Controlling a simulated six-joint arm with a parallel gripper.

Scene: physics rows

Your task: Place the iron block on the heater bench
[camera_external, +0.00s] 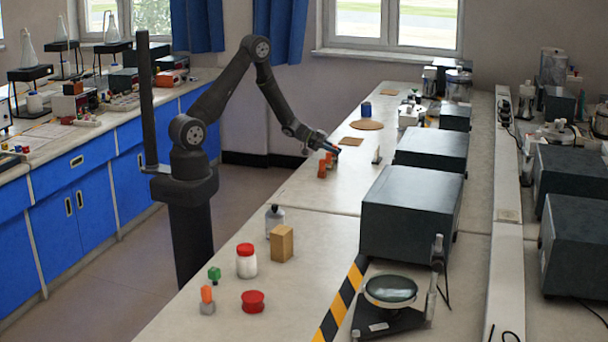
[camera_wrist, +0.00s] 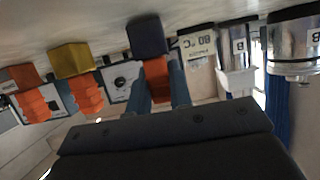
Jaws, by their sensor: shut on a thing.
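My gripper (camera_wrist: 160,92) has its two blue-grey fingers closed on the orange grip (camera_wrist: 157,82) of a dark block, which I take for the iron block (camera_wrist: 148,36). In the outside view my gripper (camera_external: 330,146) is low over the long bench, close to two small orange pieces (camera_external: 322,169); the dark block cannot be made out clearly there. A pale box marked 80 °C (camera_wrist: 200,48), possibly part of the heater bench, is just right of the dark block in the wrist view. I cannot tell what the block's far side touches.
A yellow block (camera_wrist: 72,59) and a copper-coloured block (camera_wrist: 22,77), each with an orange grip, stand left of the dark one. Labelled metal cylinders (camera_wrist: 295,45) are at the right. Large dark boxes (camera_external: 410,215) line the bench; its front strip has clear patches.

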